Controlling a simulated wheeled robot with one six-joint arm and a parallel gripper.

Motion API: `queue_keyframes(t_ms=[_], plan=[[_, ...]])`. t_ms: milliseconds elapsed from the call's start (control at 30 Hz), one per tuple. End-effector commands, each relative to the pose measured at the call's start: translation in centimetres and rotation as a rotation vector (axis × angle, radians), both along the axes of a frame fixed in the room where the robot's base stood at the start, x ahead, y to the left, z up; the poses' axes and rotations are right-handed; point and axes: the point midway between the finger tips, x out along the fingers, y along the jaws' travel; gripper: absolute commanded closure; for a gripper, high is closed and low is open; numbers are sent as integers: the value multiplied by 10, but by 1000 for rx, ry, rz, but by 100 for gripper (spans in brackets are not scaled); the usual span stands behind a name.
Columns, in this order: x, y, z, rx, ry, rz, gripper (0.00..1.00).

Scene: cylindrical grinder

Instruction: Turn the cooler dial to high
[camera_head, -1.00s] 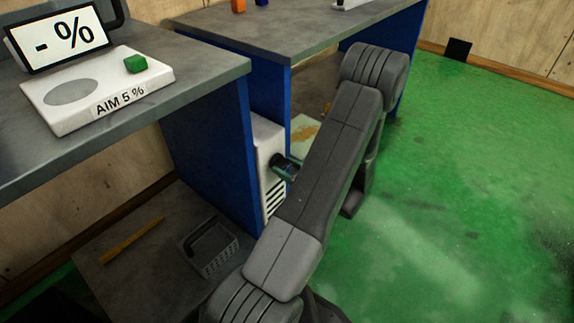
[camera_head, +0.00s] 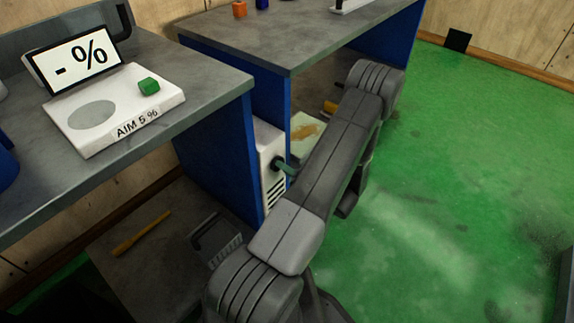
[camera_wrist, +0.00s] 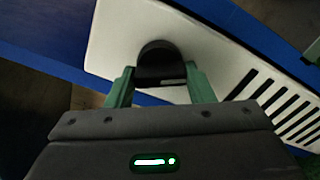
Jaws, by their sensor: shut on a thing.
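The cooler (camera_head: 267,143) is a white box with dark vent slots, standing on the floor between the two blue-sided benches. Its dial (camera_wrist: 158,62) is a dark round knob on the white front face; the wrist view shows the knob with a small pale mark at its lower right. My gripper (camera_wrist: 160,84) has its two green fingers on either side of the knob's lower part, shut on it. In the head view my gripper (camera_head: 286,166) reaches the cooler front from the right. Dial lettering is not readable.
A blue bench panel (camera_head: 240,150) stands close left of the cooler. A stained pale sheet or tray (camera_head: 304,132) lies behind it. A dark basket (camera_head: 222,245) and yellow stick (camera_head: 140,233) lie low at left. Green floor (camera_head: 450,190) is open at right.

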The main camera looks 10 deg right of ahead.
Motion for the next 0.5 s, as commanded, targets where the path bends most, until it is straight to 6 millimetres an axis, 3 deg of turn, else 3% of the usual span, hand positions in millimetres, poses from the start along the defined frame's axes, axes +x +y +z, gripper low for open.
queue_keyframes(t_ms=[500], plan=[[0,0,1,325,255,0,75]])
